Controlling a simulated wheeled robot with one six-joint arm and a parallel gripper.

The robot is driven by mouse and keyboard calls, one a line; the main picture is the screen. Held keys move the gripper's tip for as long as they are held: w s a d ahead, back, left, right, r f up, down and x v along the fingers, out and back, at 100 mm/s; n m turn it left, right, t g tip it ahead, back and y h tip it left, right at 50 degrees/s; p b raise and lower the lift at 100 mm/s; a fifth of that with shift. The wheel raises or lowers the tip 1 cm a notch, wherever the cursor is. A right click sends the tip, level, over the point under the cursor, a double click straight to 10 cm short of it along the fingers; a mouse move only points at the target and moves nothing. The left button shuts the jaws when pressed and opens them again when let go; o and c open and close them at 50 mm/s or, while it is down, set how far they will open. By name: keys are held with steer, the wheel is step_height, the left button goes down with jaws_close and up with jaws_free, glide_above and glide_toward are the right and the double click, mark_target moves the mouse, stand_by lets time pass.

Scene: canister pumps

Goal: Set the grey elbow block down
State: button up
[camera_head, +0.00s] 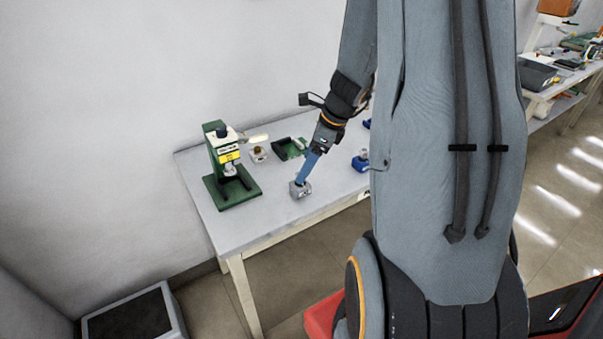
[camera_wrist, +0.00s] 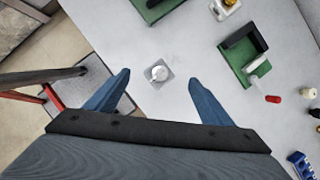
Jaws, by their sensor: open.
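The grey elbow block (camera_head: 300,189) sits on the light grey table near its front edge, below my gripper (camera_head: 306,172). In the wrist view the block (camera_wrist: 158,75) shows as a small square with a round light top. It appears between the two blue fingertips of my gripper (camera_wrist: 159,77), with bare table visible on both sides of it. My gripper is open and points down at the block. The head view does not clearly show how much height separates the fingertips and the block.
A green press (camera_head: 232,178) stands on the table (camera_head: 240,226) at the left. A small block with a brass-coloured top (camera_head: 258,154) and a dark green tray (camera_head: 283,149) are behind. A blue block (camera_head: 361,160) stands to the right. Bare table surrounds the grey block.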

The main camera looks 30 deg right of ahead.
steer(key=v, duration=0.6)
stand_by(0.5)
